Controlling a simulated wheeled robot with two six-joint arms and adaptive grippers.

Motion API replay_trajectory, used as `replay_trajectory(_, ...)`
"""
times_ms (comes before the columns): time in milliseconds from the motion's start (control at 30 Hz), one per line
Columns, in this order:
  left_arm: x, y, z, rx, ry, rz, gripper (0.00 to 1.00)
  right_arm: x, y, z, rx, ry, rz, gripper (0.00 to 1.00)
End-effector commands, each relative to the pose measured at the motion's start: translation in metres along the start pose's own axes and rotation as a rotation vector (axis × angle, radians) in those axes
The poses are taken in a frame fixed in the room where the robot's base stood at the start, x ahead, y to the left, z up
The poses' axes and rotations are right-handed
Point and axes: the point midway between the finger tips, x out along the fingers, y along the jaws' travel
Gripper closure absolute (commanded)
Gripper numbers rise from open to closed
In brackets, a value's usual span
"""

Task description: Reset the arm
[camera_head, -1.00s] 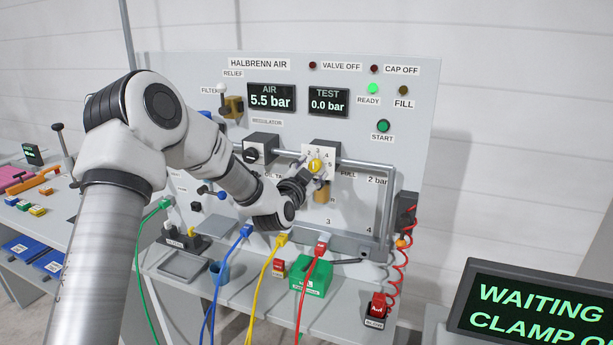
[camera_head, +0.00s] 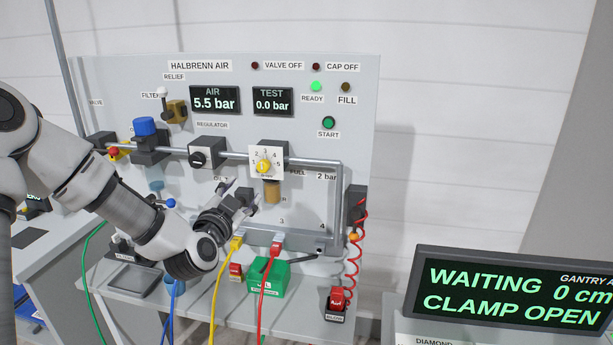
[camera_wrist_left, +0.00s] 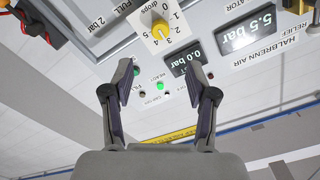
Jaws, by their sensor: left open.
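My left gripper (camera_head: 251,201) is in front of the grey air panel (camera_head: 300,100), below and left of the yellow dial (camera_head: 263,167). In the left wrist view the gripper (camera_wrist_left: 158,95) has its two fingers spread apart with nothing between them. The yellow dial (camera_wrist_left: 159,29) shows beyond the fingertips there, apart from them. My left arm comes in from the left edge and covers part of the panel's lower left. My right gripper is not in view.
A black regulator knob (camera_head: 198,158) and a blue-capped valve (camera_head: 144,127) sit along the panel's pipe. Yellow and red hoses (camera_head: 264,300) hang below, by a green box (camera_head: 268,278). A screen (camera_head: 515,290) reading "WAITING" and "CLAMP OPEN" stands at the lower right.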

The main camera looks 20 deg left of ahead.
Motion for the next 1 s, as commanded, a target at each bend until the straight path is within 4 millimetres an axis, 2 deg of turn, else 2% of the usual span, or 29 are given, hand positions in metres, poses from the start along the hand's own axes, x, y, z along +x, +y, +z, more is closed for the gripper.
replay_trajectory(167,0.000,0.004,0.006,0.003,-0.010,0.007,0.42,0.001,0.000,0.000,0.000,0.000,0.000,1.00)
replay_trajectory(267,0.000,0.030,0.034,0.036,-0.055,0.050,0.42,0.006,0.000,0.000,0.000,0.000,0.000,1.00)
replay_trajectory(367,-0.008,0.084,0.083,0.124,-0.132,0.152,0.42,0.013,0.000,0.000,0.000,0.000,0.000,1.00)
replay_trajectory(400,-0.016,0.111,0.106,0.165,-0.168,0.207,0.42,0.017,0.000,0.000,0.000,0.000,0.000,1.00)
replay_trajectory(467,-0.034,0.151,0.141,0.225,-0.226,0.301,0.42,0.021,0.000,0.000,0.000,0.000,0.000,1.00)
replay_trajectory(500,-0.048,0.177,0.163,0.250,-0.269,0.365,0.42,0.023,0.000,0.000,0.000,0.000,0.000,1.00)
replay_trajectory(567,-0.073,0.213,0.196,0.269,-0.340,0.463,0.42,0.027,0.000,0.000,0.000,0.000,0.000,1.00)
replay_trajectory(600,-0.093,0.235,0.218,0.269,-0.393,0.527,0.42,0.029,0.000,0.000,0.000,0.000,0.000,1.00)
replay_trajectory(667,-0.127,0.266,0.249,0.259,-0.481,0.619,0.42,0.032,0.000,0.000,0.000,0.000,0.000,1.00)
replay_trajectory(700,-0.152,0.285,0.268,0.244,-0.548,0.678,0.42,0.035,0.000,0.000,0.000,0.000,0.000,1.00)
replay_trajectory(767,-0.193,0.309,0.296,0.210,-0.662,0.757,0.42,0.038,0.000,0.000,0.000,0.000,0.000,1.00)
replay_trajectory(800,-0.223,0.322,0.312,0.180,-0.748,0.802,0.42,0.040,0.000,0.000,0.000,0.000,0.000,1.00)
replay_trajectory(867,-0.270,0.337,0.334,0.125,-0.898,0.854,0.42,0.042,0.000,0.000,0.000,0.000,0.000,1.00)
replay_trajectory(900,-0.301,0.343,0.345,0.077,-1.010,0.870,0.42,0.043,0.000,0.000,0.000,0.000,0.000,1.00)
replay_trajectory(933,-0.323,0.345,0.350,0.027,-1.107,0.862,0.42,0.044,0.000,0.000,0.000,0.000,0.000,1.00)
replay_trajectory(1000,-0.348,0.338,0.349,-0.116,-1.289,0.774,0.42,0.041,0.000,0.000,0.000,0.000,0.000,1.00)
